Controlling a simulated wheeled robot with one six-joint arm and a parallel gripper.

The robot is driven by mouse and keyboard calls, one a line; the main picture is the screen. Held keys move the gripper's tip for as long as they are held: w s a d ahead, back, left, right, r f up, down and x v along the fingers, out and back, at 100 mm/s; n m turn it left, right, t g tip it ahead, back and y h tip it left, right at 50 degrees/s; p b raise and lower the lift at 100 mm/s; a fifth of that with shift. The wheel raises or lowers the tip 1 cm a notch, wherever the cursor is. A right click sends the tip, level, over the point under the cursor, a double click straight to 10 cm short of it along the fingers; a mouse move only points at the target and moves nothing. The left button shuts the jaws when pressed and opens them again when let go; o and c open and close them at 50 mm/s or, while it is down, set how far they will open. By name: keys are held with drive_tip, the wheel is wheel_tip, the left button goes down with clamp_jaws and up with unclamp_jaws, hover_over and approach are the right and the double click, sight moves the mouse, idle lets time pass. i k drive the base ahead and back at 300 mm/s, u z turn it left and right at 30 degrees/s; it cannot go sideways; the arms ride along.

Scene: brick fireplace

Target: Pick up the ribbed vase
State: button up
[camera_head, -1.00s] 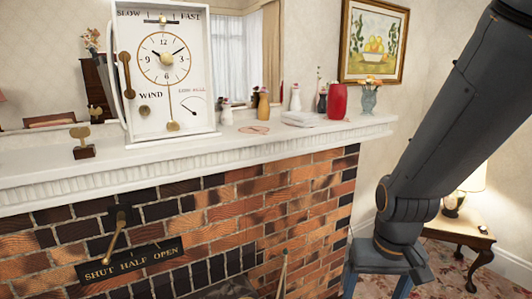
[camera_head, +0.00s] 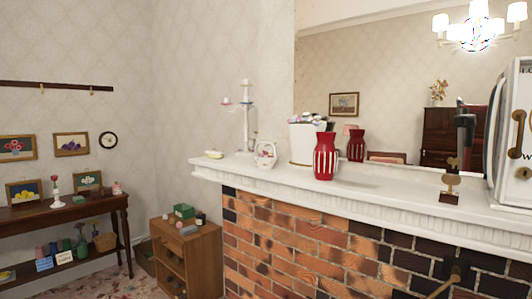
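A red vase with white vertical stripes or ribs (camera_head: 325,157) stands upright on the white mantel (camera_head: 420,196), left of its middle. I cannot tell whether the stripes are raised. Its reflection (camera_head: 356,146) shows in the mirror behind it. I see no other vase like it on this part of the mantel. My gripper is not in view, so I cannot see whether it is open or holds anything.
A white basket (camera_head: 265,156), a candelabra (camera_head: 246,120) and a white container (camera_head: 306,139) stand left of the vase. A wooden cabinet (camera_head: 190,258) and a side table (camera_head: 65,212) are at left.

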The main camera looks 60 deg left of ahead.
sight(325, 155)
drive_tip(key=u, duration=3.5)
drive_tip(key=i, duration=1.25)
drive_tip(key=z, duration=2.35)
